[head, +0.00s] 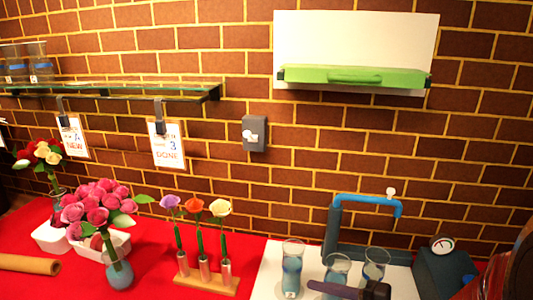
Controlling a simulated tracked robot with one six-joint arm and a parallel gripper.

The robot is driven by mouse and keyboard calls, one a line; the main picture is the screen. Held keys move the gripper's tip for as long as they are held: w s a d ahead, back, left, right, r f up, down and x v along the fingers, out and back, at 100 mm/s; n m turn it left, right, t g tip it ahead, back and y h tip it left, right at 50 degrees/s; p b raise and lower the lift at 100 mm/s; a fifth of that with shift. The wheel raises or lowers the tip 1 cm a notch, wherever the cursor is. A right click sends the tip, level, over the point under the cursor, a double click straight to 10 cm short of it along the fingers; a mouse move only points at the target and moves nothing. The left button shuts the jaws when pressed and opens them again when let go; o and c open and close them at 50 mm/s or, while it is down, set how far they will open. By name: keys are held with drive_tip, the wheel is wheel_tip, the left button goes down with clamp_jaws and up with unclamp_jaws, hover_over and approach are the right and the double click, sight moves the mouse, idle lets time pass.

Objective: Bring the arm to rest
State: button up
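I see no part that I can surely name as my gripper, and its fingers do not show. A dark purple bar with a black end (345,289) lies across the bottom edge in front of the glasses. Nothing in the head view shows anything held.
A red-covered table (150,258) bears pink flowers (95,208), a round vase (118,274) and a wooden stand (205,280) with three flowers. A white board (265,275) bears several glasses (292,270) and a blue tap (368,200). A glass shelf (130,90) juts from the brick wall.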

drive_tip(key=s+a+n+g+h, duration=0.45)
drive_tip(key=s+n+g, duration=0.2)
drive_tip(key=s, duration=0.45)
drive_tip(key=d+r+n+t+h, duration=0.3)
drive_tip(key=d+r+t+h, duration=0.1)
drive_tip(key=d+r+h, duration=0.3)
drive_tip(key=shift+s+d+r+h, duration=0.15)
drive_tip(key=shift+d+r+h, duration=0.25)
drive_tip(key=shift+r+h, duration=0.2)
idle(0.4)
